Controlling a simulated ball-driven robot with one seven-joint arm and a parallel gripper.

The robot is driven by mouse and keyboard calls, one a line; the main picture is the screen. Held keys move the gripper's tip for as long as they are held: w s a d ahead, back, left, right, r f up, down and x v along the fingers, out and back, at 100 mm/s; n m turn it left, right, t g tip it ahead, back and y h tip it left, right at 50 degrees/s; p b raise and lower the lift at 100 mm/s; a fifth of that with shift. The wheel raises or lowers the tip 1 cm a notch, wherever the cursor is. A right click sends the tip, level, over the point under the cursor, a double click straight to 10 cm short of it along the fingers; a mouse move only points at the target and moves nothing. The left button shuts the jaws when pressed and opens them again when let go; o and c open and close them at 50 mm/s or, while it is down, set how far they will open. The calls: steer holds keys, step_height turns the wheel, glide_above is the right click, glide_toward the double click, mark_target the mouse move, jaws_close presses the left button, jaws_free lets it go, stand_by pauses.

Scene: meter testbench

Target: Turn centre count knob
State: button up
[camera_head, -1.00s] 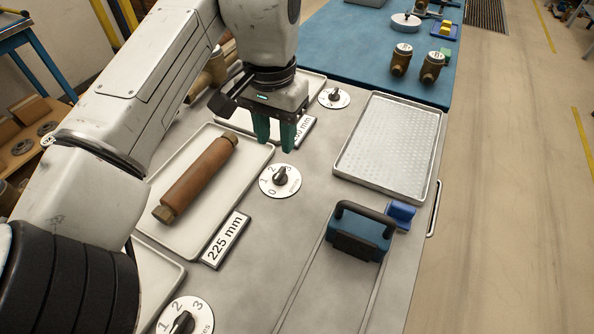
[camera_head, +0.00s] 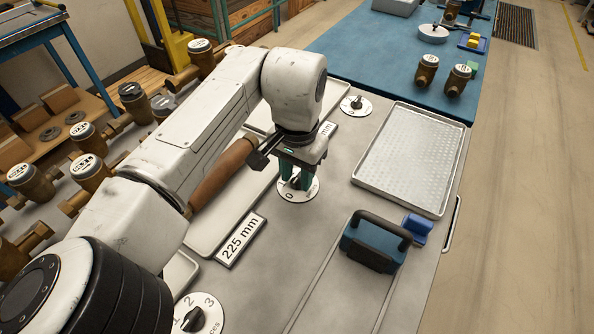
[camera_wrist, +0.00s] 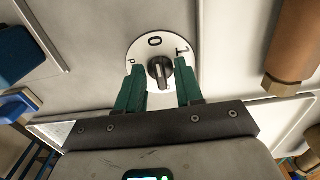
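The centre count dial is a round white plate (camera_head: 291,195) with a black knob (camera_wrist: 160,73) at its middle. In the wrist view its numbers 0 and 1 show, and the knob's ridge runs roughly up and down, its end towards the 0. My gripper (camera_head: 297,181) is over this dial, fingers pointing down. In the wrist view the two green fingers of my gripper (camera_wrist: 160,80) stand apart on either side of the knob, with visible gaps. I cannot tell how far their tips reach down beside it. In the head view the fingers hide most of the knob.
Other dials stand nearer (camera_head: 199,316) and farther (camera_head: 356,106). A blue handled block (camera_head: 372,246) and a metal tray (camera_head: 413,158) are to the right.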

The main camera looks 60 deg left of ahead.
jaws_close()
steer(key=shift+m+p, duration=0.4)
steer(key=shift+r+m+p, duration=0.1)
steer(key=shift+m+p, duration=0.45)
steer(key=shift+m, duration=0.05)
steer(key=m+p, duration=0.2)
steer(key=m, duration=0.1)
steer(key=m+p, duration=0.1)
steer(key=m, duration=0.5)
steer(key=shift+a+m+p, duration=0.2)
steer(key=shift+m+p, duration=0.2)
steer(key=shift+o, duration=0.4)
jaws_free()
